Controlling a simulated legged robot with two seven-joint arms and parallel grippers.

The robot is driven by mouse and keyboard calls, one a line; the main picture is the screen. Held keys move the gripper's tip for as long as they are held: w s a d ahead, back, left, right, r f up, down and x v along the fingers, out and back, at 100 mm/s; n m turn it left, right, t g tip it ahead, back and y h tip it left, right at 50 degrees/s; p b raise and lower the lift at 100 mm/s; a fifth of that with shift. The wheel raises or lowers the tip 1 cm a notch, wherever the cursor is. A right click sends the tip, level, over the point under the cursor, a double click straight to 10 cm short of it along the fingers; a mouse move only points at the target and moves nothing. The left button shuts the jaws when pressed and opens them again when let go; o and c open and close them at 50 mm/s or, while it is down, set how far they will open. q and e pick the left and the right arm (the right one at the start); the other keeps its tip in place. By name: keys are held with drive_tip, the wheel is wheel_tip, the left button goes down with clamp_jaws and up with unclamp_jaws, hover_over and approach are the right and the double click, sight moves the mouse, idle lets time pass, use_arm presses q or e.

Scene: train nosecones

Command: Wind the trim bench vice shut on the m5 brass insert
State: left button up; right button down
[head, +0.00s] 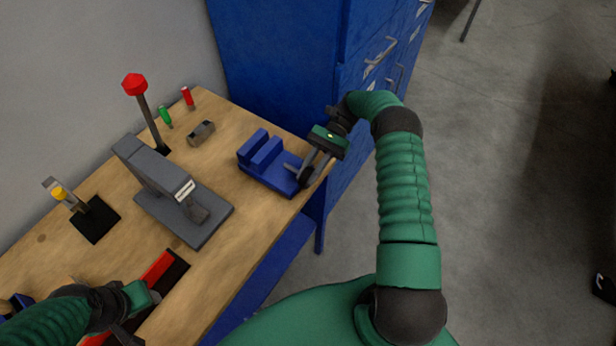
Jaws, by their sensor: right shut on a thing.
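The blue bench vice (259,146) stands at the right end of the wooden bench, with two upright blue jaws and a gap between them. Its dark crank (304,180) is on the side facing right. My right gripper (308,172) reaches down from the right and is shut on the crank. I cannot make out the m5 brass insert; the gap between the jaws is too small in view to tell. My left gripper (139,315) is low at the left, beside a red bar; whether it is open or shut is unclear.
A grey press-like fixture (160,180) stands left of the vice. Behind are a red-knobbed lever (135,86), a small metal block (201,133) and green and red pegs. A yellow-marked clamp (62,195) is at the left. A blue cabinet (280,60) stands behind the bench.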

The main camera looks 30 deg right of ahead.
drive_tip(key=shift+d+f+y+b, duration=0.1)
drive_tip(key=shift+y+b, duration=0.2)
drive_tip(key=shift+y, duration=0.1)
idle(0.3)
drive_tip(key=c, duration=1.3)
unclamp_jaws()
drive_tip(key=shift+w+d, duration=0.1)
drive_tip(key=shift+w, duration=0.05)
